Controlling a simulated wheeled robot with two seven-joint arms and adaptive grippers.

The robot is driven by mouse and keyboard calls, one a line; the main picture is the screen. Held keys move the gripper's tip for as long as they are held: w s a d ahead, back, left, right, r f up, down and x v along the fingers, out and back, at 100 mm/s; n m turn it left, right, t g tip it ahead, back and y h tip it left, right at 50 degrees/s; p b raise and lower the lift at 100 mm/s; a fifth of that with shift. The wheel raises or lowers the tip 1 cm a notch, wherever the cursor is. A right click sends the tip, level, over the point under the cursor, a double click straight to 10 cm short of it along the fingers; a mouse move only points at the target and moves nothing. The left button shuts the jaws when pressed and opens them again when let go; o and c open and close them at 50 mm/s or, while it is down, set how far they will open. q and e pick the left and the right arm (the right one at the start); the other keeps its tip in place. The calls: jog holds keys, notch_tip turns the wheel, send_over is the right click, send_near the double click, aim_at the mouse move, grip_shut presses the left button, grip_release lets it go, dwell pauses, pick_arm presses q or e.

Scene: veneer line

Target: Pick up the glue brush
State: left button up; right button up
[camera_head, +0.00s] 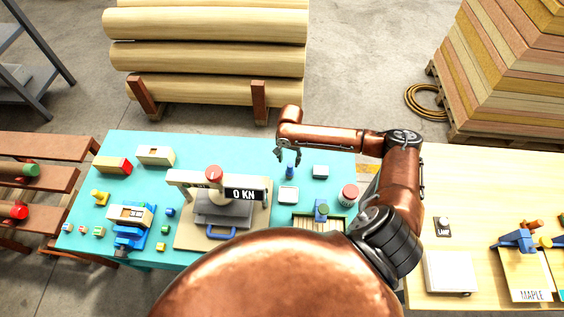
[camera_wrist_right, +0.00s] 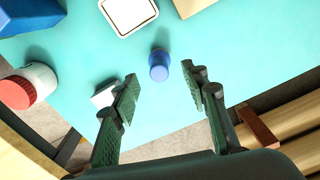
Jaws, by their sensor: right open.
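A small upright blue piece (camera_head: 290,171) stands on the turquoise table top just below my right gripper; it may be the glue brush, but I cannot tell for sure. In the right wrist view it is a short blue cylinder (camera_wrist_right: 159,66), seen from above, beyond the fingertips and roughly in line with the gap. My right gripper (camera_head: 287,154) is open and empty, above and apart from it; its two green-padded fingers (camera_wrist_right: 170,90) show in the wrist view. My left gripper is not in view.
Near the blue piece are a white-rimmed tray (camera_head: 288,195), a white block (camera_head: 320,172) and a red-lidded jar (camera_head: 348,194). A wooden tray (camera_head: 298,221) with a blue item (camera_head: 321,211) lies nearer me. A press (camera_head: 222,205) reading 0 KN stands left.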

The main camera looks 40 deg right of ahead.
aim_at(290, 164)
jog(key=shift+w+f, duration=0.2)
jog(key=shift+w, duration=0.2)
jog(key=shift+d+f, duration=0.1)
jog(key=shift+f, duration=0.25)
jog(key=f, duration=0.3)
jog(key=shift+s+d+f+p, duration=0.25)
jog(key=shift+d+p, duration=0.1)
jog(key=shift+d, duration=0.05)
notch_tip(290, 164, down, 2)
jog(key=shift+d+f, duration=0.1)
jog(key=shift+f, duration=0.05)
jog(key=shift+s+f, duration=0.1)
jog(key=shift+f, duration=0.2)
jog(key=c, duration=0.8)
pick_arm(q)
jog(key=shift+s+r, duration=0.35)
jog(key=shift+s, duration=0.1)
pick_arm(e)
grip_shut()
